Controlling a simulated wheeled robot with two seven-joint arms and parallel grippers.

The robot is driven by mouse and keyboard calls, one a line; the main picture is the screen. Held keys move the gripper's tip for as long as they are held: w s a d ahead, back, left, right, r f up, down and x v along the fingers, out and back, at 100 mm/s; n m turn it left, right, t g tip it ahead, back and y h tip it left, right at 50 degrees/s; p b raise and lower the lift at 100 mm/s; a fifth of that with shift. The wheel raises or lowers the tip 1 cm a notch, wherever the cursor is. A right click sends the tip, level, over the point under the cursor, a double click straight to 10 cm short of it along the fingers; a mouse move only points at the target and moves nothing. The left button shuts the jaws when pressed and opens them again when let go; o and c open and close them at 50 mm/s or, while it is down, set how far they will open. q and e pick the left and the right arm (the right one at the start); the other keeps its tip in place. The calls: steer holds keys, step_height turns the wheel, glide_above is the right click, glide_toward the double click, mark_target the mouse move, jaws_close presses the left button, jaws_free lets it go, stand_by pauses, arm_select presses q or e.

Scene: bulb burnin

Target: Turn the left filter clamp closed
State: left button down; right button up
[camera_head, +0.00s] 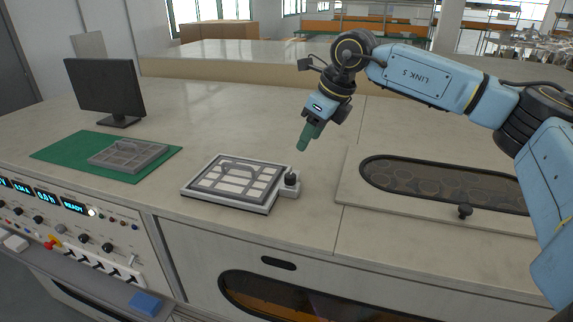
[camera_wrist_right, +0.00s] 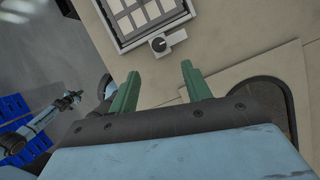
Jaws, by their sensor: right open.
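A grey frame fixture (camera_head: 212,204) with a gridded filter plate (camera_head: 236,180) lies on the worktop, left of my right gripper. A dark clamp knob (camera_head: 291,177) stands on a small block at its right corner. In the right wrist view the knob (camera_wrist_right: 158,44) shows with a white pointer line, beyond the fingertips. My right gripper (camera_head: 308,136) is above and behind the knob, apart from it. Its green fingers (camera_wrist_right: 158,80) are spread with nothing between them. My left gripper (camera_wrist_right: 74,97) seems to show small at the left of the wrist view; its jaws cannot be made out.
A second gridded tray (camera_head: 128,155) lies on a green mat (camera_head: 60,148) near a monitor (camera_head: 105,88). Right of the fixture is a raised panel with an oval window (camera_head: 430,183) and a dark knob (camera_head: 465,211). The worktop around the fixture is clear.

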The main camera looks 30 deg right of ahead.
mark_target(290, 175)
steer(key=p+x, duration=0.2)
steer(key=x, duration=0.9)
steer(key=shift+s+a, duration=0.1)
steer(key=shift+f, duration=0.25)
steer(key=shift+w+f, duration=0.2)
steer(key=shift+w, duration=0.05)
steer(key=c, duration=0.7)
arm_select(q)
steer(key=shift+g, duration=0.5)
steer(key=s, duration=0.2)
steer(key=s+r, duration=0.2)
steer(key=s, duration=0.1)
steer(key=shift+s+a, duration=0.15)
steer(key=shift+s, duration=0.15)
arm_select(e)
steer(key=shift+c, duration=1.4)
